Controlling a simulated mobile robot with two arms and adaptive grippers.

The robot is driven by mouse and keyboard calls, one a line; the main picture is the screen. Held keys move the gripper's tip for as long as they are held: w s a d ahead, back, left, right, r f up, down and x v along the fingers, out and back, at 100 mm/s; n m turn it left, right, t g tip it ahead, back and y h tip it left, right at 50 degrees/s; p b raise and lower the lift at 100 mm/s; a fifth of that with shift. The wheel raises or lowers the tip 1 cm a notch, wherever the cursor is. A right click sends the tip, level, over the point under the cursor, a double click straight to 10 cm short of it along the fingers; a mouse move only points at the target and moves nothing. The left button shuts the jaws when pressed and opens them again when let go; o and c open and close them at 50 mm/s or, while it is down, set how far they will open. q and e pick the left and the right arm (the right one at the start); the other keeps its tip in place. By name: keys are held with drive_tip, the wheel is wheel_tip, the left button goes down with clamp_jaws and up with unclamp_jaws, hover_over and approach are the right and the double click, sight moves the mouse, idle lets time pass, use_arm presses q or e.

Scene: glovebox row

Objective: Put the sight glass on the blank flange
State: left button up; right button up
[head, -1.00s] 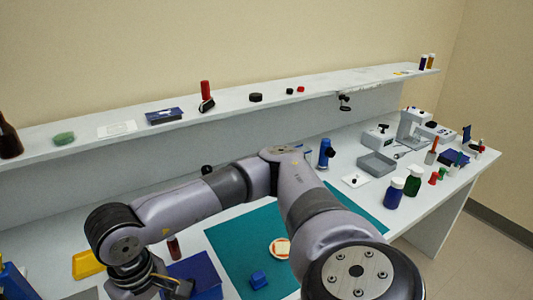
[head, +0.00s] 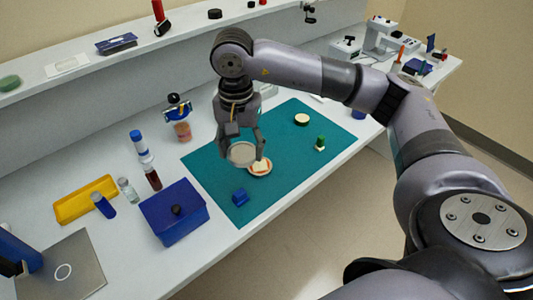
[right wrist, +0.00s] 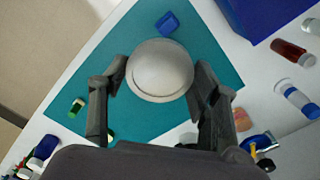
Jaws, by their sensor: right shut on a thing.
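My right gripper (head: 246,146) is shut on a round, pale grey disc, which I take to be the sight glass (head: 242,154). In the right wrist view the sight glass (right wrist: 160,70) sits between the two fingers (right wrist: 158,88). It is held above the teal mat. Just beside and below it in the head view lies a round cream disc with orange-red marks (head: 262,168). Another round cream disc with a dark rim (head: 302,119) lies farther back on the mat. I cannot tell for sure which is the blank flange. My left gripper is not in view.
The teal mat (head: 290,165) also bears a blue block (head: 240,196) and a small green-topped item (head: 320,143). A blue box (head: 173,212), a yellow tray (head: 80,205) and bottles stand left of it. A shelf (head: 190,35) runs behind. The mat's right part is mostly clear.

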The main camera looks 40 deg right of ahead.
drive_tip(key=w+d+r+m, duration=0.5)
drive_tip(key=d+r+m, duration=0.15)
drive_tip(key=m, duration=0.35)
drive_tip(key=m+p, duration=0.2)
drive_tip(key=p, duration=0.1)
hover_over(260, 165)
wheel_tip(260, 165, down, 16)
drive_tip(key=shift+r, duration=0.1)
wheel_tip(260, 165, down, 4)
drive_tip(key=shift+f+p, duration=0.2)
drive_tip(key=shift+p, duration=0.4)
drive_tip(key=o, duration=1.3)
drive_tip(key=shift+f, duration=0.2)
drive_tip(key=shift+c, duration=0.2)
drive_tip(key=o, duration=0.5)
